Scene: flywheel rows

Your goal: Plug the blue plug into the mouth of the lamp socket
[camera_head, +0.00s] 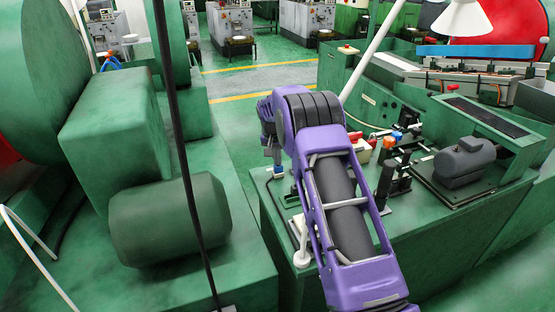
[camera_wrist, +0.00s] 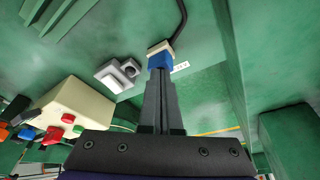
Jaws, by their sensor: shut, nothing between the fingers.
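In the wrist view the blue plug (camera_wrist: 159,60) shows just past my fingertips, with a cream part (camera_wrist: 159,48) at its far side and a dark cable running up from there. My gripper (camera_wrist: 160,75) is shut and empty. Its fingers overlap the near edge of the plug; I cannot tell if they touch it. Left of the plug is a grey socket fitting (camera_wrist: 117,75) with a round mouth (camera_wrist: 131,68), apart from the plug. Whether it is the lamp socket is not readable. In the head view my gripper (camera_head: 277,168) points down at the green bench's left end.
A cream button box (camera_wrist: 68,112) with red and green buttons stands left in the wrist view. A small label (camera_wrist: 180,66) is right of the plug. On the green bench (camera_head: 430,215) are an orange-topped post (camera_head: 388,160) and a grey motor (camera_head: 464,162).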

